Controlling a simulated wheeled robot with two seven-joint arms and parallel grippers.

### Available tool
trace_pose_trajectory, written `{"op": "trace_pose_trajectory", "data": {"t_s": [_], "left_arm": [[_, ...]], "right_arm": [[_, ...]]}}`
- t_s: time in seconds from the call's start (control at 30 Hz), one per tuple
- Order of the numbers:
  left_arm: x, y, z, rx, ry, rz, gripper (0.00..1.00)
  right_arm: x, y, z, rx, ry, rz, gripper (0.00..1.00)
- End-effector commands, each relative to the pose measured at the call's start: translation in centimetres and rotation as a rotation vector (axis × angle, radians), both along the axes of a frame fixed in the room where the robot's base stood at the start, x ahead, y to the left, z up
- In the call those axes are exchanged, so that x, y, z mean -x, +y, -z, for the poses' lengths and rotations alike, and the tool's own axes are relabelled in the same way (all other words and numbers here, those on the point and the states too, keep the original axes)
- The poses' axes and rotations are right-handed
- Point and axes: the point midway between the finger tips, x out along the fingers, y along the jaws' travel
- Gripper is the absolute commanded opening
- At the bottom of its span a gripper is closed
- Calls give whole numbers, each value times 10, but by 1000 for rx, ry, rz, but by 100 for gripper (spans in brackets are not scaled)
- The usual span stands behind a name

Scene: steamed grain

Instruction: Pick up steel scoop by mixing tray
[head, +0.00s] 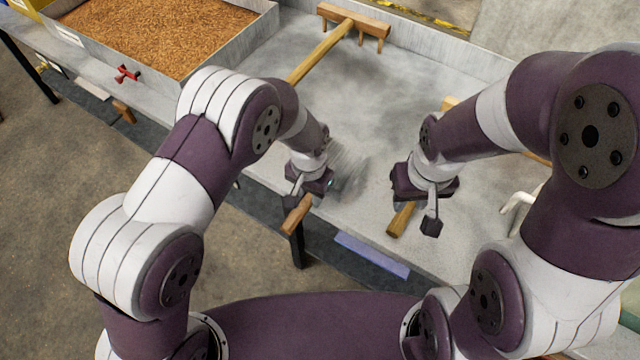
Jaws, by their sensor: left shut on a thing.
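My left gripper (303,195) is over the front edge of the grey table. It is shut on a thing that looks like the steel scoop. A short wooden handle (296,216) shows just below the gripper, and a blurred, streaked grey shape (347,172) shows to its right; the fingers and arm hide how they join. The mixing tray (233,47), grey-walled and full of brown grain, stands at the upper left, apart from the gripper. My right gripper (428,207) hangs over the table to the right. One finger shows, and its opening is unclear.
A wooden rake (352,22) lies at the back, its handle running toward my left arm. Another wooden handle (400,219) lies below my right gripper. A red clamp-like item (126,74) is at the tray's front. A blue-grey strip (372,256) lies along the front edge.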

Motion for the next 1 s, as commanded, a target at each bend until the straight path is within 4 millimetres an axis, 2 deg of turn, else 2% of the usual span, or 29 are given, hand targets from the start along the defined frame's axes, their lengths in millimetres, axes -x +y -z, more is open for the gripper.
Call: {"op": "trace_pose_trajectory", "data": {"t_s": [0.27,0.37,0.53,0.9,1.0], "left_arm": [[-1,0,-3,1,-2,0,0],[-1,-1,-13,2,-5,0,0],[-1,-1,-43,3,-5,0,0],[23,-85,-92,2,-2,4,0],[27,-100,-102,2,-2,3,0]], "right_arm": [[0,0,0,0,0,0,33],[0,0,-1,0,0,0,33],[0,0,-2,0,0,0,33],[0,0,2,0,0,0,33],[0,0,2,0,0,0,33]]}}
